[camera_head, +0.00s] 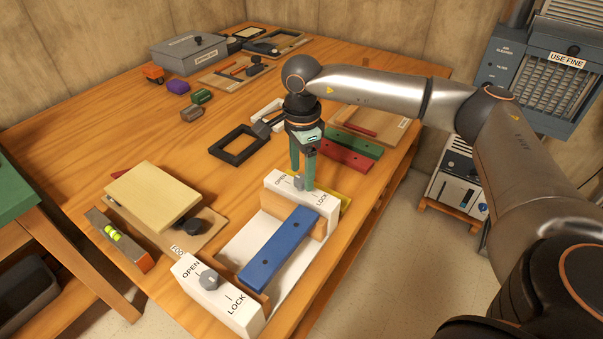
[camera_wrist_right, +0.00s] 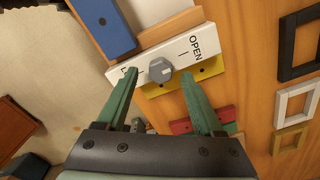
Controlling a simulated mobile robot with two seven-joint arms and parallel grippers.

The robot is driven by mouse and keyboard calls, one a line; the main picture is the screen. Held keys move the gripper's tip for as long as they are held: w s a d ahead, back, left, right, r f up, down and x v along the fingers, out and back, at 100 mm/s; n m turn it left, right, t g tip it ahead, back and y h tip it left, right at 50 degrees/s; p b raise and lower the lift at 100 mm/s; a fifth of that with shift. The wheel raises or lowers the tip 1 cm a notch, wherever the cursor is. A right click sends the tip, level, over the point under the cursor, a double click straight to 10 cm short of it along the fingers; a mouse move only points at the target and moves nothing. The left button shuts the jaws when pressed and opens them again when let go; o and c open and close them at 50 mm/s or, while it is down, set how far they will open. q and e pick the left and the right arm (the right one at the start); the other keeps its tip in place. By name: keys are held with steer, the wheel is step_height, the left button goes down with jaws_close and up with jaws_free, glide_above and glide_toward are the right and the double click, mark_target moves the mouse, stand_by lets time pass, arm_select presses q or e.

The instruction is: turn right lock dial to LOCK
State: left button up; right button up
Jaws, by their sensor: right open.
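Two white lock blocks marked OPEN and LOCK flank a blue bar (camera_head: 279,247) on the workbench. The far right block (camera_head: 276,181) carries a grey dial (camera_wrist_right: 160,69) between its two labels. The front block (camera_head: 240,314) carries another grey dial (camera_head: 209,279). My right gripper (camera_head: 302,181) points down at the far right dial. Its green fingers are open, and in the right wrist view (camera_wrist_right: 158,76) the fingertips lie to either side of that dial. I cannot tell whether they touch it. The LOCK label is partly hidden by a finger in the wrist view. My left gripper is not in view.
A yellow plate (camera_wrist_right: 206,71) lies by the far right block. Green (camera_head: 352,141) and red bars (camera_head: 343,156) lie behind it. A cream block on a board (camera_head: 153,194) and a level (camera_head: 121,240) lie left. A black frame (camera_head: 238,144) lies behind.

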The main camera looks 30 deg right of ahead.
steer(key=shift+f, duration=0.55)
jaws_close()
